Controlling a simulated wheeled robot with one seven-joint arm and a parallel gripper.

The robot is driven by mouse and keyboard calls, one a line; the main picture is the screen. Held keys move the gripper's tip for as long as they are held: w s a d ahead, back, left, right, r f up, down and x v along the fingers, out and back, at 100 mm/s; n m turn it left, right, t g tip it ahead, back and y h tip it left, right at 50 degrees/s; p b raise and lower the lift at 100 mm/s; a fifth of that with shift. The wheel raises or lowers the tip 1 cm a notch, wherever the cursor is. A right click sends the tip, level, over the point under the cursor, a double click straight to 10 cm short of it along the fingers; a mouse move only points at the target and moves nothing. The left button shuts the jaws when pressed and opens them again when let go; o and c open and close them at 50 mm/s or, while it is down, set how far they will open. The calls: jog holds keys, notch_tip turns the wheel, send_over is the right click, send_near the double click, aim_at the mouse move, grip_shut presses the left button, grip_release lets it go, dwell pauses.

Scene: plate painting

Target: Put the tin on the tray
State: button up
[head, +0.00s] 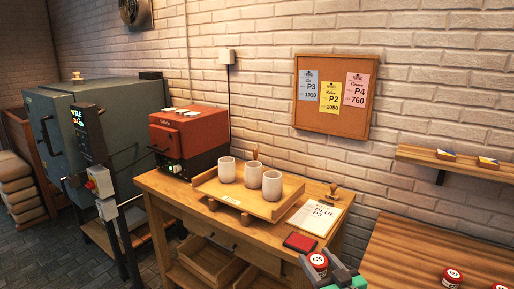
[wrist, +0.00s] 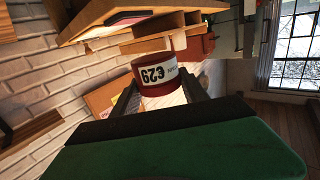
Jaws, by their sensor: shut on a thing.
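A red tin (head: 317,260) with a white label is held in my gripper (head: 328,268), near the bottom of the head view by the desk's front right corner. A shallow wooden tray (head: 243,197) lies on the desk, to the left of and beyond my gripper. Several pale cups (head: 272,184) stand on the tray toward its right and back. The tray's front left part is bare.
A red kiln (head: 188,140) stands left of the tray. Other red tins (head: 452,275) sit on the right-hand table.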

jog(key=p, duration=0.3)
jog(key=shift+w+r, duration=0.2)
jog(key=shift+r, duration=0.2)
jog(key=shift+f, duration=0.45)
jog(key=shift+d+f, duration=0.2)
jog(key=s+d+f+m+h+b, duration=0.1)
jog(key=d+f+m+h+b, duration=0.2)
jog(key=d, duration=0.6)
jog(key=s+d+f+m+h+b, duration=0.15)
jog(key=d+h+b, duration=0.25)
jog(key=d, duration=0.5)
jog(key=s+d+r+m+g+h+b, duration=0.1)
jog(key=s+d+r+m+h+b, duration=0.15)
jog(key=s+d, duration=0.5)
jog(key=s+d+r+m+h+b, duration=0.25)
jog(key=s+d+h+b, duration=0.2)
jog(key=d, duration=0.55)
jog(key=w+a+n+t+y, duration=0.1)
jog(key=a+n+y, duration=0.2)
jog(key=a+y, duration=0.2)
jog(key=shift+a+f+p, duration=0.45)
jog(key=shift+a, duration=0.55)
jog(key=shift+n, duration=0.25)
